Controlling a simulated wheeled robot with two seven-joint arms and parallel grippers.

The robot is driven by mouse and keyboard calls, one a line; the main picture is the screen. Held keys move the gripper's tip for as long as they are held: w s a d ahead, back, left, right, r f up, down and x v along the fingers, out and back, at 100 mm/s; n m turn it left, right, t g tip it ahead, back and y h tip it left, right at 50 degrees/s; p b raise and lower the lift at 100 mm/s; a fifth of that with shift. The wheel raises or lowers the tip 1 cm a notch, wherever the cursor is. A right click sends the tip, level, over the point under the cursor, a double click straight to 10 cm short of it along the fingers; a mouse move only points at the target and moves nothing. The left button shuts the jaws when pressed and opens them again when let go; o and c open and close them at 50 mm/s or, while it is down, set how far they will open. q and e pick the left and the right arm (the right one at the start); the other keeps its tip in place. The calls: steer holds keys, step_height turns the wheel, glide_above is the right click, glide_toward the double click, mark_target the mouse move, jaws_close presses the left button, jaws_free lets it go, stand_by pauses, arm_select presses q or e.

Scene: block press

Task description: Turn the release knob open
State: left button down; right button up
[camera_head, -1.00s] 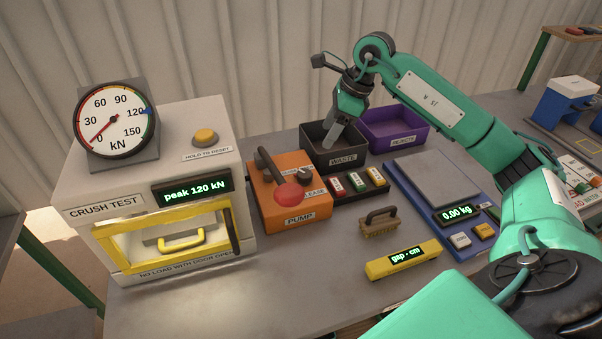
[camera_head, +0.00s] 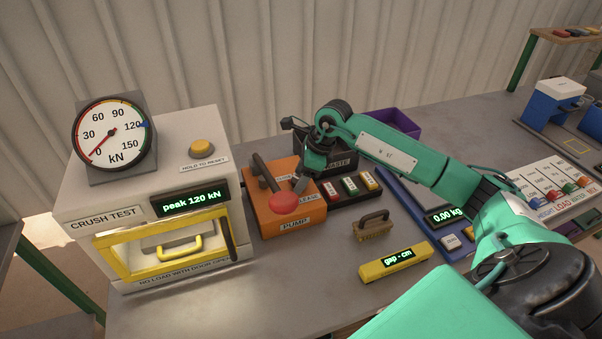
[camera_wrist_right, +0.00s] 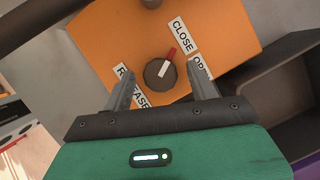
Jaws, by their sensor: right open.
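The orange pump box (camera_head: 259,217) stands right of the crush tester, with a lever and a red ball on it. Its release knob (camera_wrist_right: 159,73) is a dark round dial with a white and red pointer, seen in the right wrist view. The pointer is aimed up and slightly right, toward the CLOSE label (camera_wrist_right: 182,36). The OPEN label (camera_wrist_right: 202,68) is partly hidden by a finger. My right gripper (camera_wrist_right: 163,85) is open, with one finger on each side of the knob and visible gaps. In the head view my right gripper (camera_head: 302,183) is over the box's right side and hides the knob.
The crush tester (camera_head: 90,240) with its yellow-framed door is at left. A black waste bin (camera_head: 343,162) and purple rejects bin (camera_head: 405,122) stand behind. A button strip (camera_head: 350,187), brush (camera_head: 374,228) and yellow gap gauge (camera_head: 380,268) lie to the right.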

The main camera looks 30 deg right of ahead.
steer(key=c, duration=1)
